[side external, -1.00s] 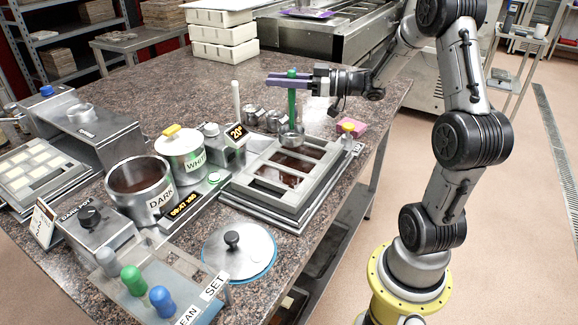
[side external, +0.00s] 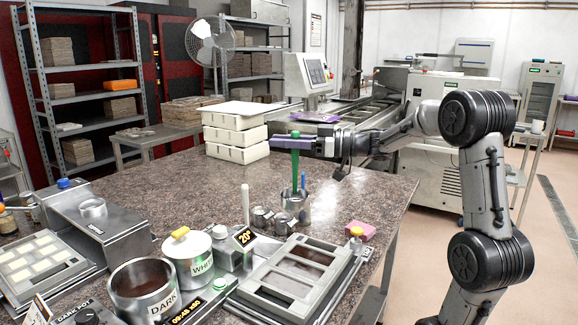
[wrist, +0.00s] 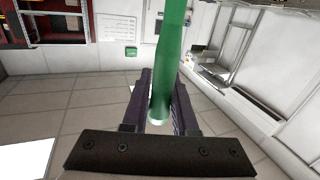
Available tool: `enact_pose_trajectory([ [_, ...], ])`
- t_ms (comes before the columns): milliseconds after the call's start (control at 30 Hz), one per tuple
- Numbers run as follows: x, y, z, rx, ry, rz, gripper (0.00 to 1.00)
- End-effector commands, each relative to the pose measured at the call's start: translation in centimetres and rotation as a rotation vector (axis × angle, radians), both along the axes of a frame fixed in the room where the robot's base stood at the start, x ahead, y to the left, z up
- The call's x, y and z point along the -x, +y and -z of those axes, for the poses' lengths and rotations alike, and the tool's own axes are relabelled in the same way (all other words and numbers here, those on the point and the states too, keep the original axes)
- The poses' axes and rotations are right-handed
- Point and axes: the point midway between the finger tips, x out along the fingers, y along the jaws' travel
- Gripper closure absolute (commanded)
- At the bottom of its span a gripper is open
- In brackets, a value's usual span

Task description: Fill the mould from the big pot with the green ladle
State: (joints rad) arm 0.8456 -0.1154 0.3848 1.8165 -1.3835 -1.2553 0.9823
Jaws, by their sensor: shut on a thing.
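My gripper (side external: 288,144) has purple fingers and is shut on the upright handle of the green ladle (side external: 295,165). The green handle also shows between the fingers in the wrist view (wrist: 172,50). The ladle's lower end meets a steel cup-like vessel (side external: 295,208) behind the mould; I cannot tell whether it is inside it. The mould (side external: 243,292) is a grey frame with dark brown in its cells, at the lower middle. The big pot (side external: 142,290), labelled DARK, stands open at the front left with brown contents.
A lidded WHITE pot (side external: 188,255) stands beside the big pot. Small steel cups (side external: 262,218) and a white rod (side external: 245,205) stand behind the mould. A pink block (side external: 360,231) lies at right. White stacked trays (side external: 234,130) stand at the back.

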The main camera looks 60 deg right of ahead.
Motion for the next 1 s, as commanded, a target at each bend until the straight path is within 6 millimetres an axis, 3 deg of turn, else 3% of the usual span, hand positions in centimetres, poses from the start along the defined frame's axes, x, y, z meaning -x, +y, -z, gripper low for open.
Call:
enact_pose_trajectory([
  [233,-5.4,2.9,-1.1,-0.003,0.000,0.011,1.00],
  [367,-9.0,5.7,-1.8,-0.005,0.000,0.022,1.00],
  [567,-14.3,11.9,-2.1,-0.008,0.002,0.036,1.00],
  [700,-17.2,17.4,-1.8,-0.007,0.003,0.034,1.00],
  [800,-18.5,21.4,-1.2,-0.008,0.005,0.026,1.00],
  [1000,-19.5,27.3,-0.1,-0.008,0.004,0.006,1.00],
])
